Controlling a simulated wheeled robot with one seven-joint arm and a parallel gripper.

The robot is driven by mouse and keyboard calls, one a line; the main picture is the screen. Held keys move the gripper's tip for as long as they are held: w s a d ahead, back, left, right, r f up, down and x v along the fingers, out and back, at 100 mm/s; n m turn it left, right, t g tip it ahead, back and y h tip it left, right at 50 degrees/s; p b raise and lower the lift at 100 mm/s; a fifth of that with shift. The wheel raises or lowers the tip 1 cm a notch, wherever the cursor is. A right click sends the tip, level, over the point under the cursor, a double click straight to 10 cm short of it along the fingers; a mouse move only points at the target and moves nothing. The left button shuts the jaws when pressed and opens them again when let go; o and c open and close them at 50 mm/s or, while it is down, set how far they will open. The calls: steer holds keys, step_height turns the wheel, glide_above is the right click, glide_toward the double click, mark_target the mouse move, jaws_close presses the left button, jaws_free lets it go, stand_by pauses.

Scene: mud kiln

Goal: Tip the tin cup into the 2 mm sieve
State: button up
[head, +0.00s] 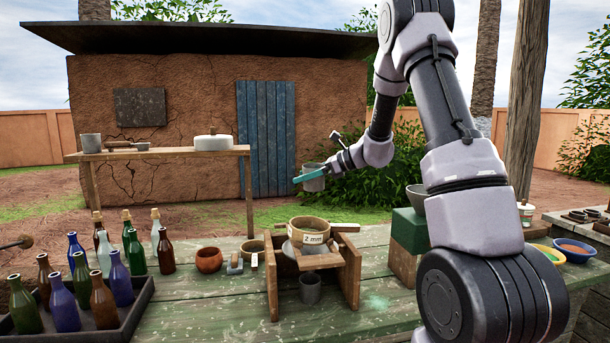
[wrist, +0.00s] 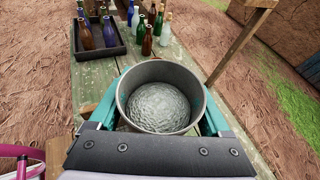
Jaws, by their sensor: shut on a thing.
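My gripper (head: 310,176) is shut on the tin cup (head: 314,184) and holds it in the air above the back of the green workbench. In the wrist view the tin cup (wrist: 160,75) sits between my two teal fingers, and a pale grey, grainy material (wrist: 160,105) lies inside it. The cup looks upright or nearly so. The 2 mm sieve (head: 309,231), a round wooden ring with a "2 mm" label, rests on a wooden stand (head: 347,272). The cup is above the sieve and apart from it. A grey cup (head: 310,288) stands under the sieve.
A dark tray (head: 105,325) of several coloured bottles stands at the left, with more bottles beside it.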

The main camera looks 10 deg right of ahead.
mark_target(305, 187)
steer(key=shift+w+f+n+t+h, duration=0.2)
steer(key=shift+f+n+t, duration=0.3)
steer(key=shift+f, duration=0.4)
steer(key=shift+w+f+n+t+h, duration=0.1)
steer(key=shift+f+n+t+h, duration=0.15)
steer(key=shift+f+n, duration=0.55)
steer(key=shift+f+n+t, duration=0.25)
steer(key=shift+n+t, duration=0.3)
steer(key=shift+n, duration=0.05)
steer(key=shift+w+n+t, duration=0.1)
steer(key=shift+n+t, duration=0.4)
steer(key=shift+n, duration=0.3)
steer(key=shift+f+n+t, duration=0.2)
steer(key=shift+n+t, duration=0.5)
steer(key=shift+n, duration=0.4)
steer(key=n, duration=0.1)
steer(key=f+n+t, duration=0.1)
steer(key=n, duration=0.1)
steer(key=shift+s, duration=0.4)
steer(key=shift+s+a+n+t+y, duration=0.15)
steer(key=shift+s+n+t+y, duration=0.15)
steer(key=shift+n, duration=0.65)
steer(key=shift+s+a+n+t+y, duration=0.15)
steer(key=shift+s+n+t+y, duration=0.15)
steer(key=shift+n, duration=0.7)
steer(key=shift+s+a+n+t+y, duration=0.2)
steer(key=shift+n+t+y, duration=0.2)
steer(key=shift+n, duration=0.55)
